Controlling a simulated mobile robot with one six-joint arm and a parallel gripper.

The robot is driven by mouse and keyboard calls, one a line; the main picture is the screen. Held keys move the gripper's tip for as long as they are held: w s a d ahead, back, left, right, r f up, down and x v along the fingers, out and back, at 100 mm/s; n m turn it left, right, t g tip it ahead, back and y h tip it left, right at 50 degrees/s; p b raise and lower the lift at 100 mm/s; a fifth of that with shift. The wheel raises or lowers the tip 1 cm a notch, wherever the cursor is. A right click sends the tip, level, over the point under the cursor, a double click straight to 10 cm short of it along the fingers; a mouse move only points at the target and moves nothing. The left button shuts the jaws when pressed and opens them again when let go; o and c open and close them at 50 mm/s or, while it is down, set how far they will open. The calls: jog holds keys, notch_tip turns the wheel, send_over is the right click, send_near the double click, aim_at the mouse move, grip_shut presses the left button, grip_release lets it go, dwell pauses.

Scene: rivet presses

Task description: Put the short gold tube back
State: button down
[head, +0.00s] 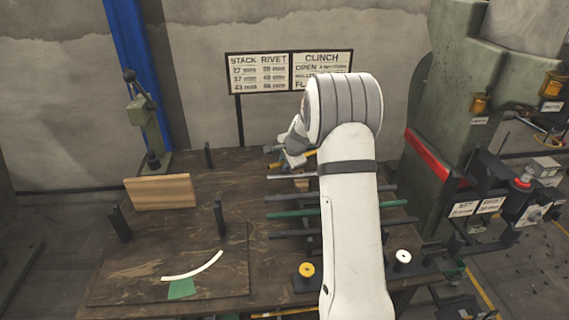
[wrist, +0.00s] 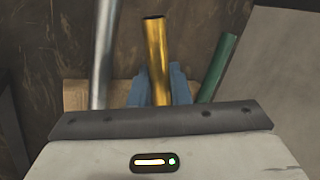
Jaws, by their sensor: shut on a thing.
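The short gold tube (wrist: 156,55) stands between the blue fingers of my gripper (wrist: 157,88) in the wrist view. The fingers are shut on it, and its dark open end points away from me. In the head view, a small gold piece (head: 310,153) shows beside my white wrist, partly hidden by my arm. A silver tube (wrist: 103,50) is to the left of the gold tube and a green tube (wrist: 217,68) to the right. A wooden block (wrist: 76,96) lies behind the fingers. My arm hides much of the tube rack in the head view.
Several tubes, including a long green one (head: 290,214), lie across the bench (head: 240,172). A wooden board (head: 160,192) and a white curved strip (head: 195,269) are at left. Dark posts (head: 220,218) stand up. A large green press (head: 445,110) is at right.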

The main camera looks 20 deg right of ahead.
jog(key=shift+f, duration=0.15)
jog(key=c, duration=1.4)
grip_release()
jog(key=shift+o, duration=0.2)
jog(key=shift+s+d+r, duration=0.1)
jog(key=shift+s+r, duration=0.05)
jog(key=shift+r, duration=0.4)
jog(key=a+v, duration=0.1)
jog(key=v, duration=1)
jog(key=s+a+r+n+g, duration=0.15)
jog(key=s+a+n, duration=0.25)
jog(key=s, duration=0.4)
jog(key=s+a+r+n, duration=0.3)
jog(key=s+a+n, duration=0.15)
jog(key=s, duration=0.45)
jog(key=s+a+f+n+g+h, duration=0.1)
jog(key=s+n, duration=0.6)
jog(key=s, duration=1.1)
jog(key=shift+s+a+f+g, duration=0.2)
jog(key=shift+a+f+g, duration=0.25)
jog(key=shift+a+f, duration=0.55)
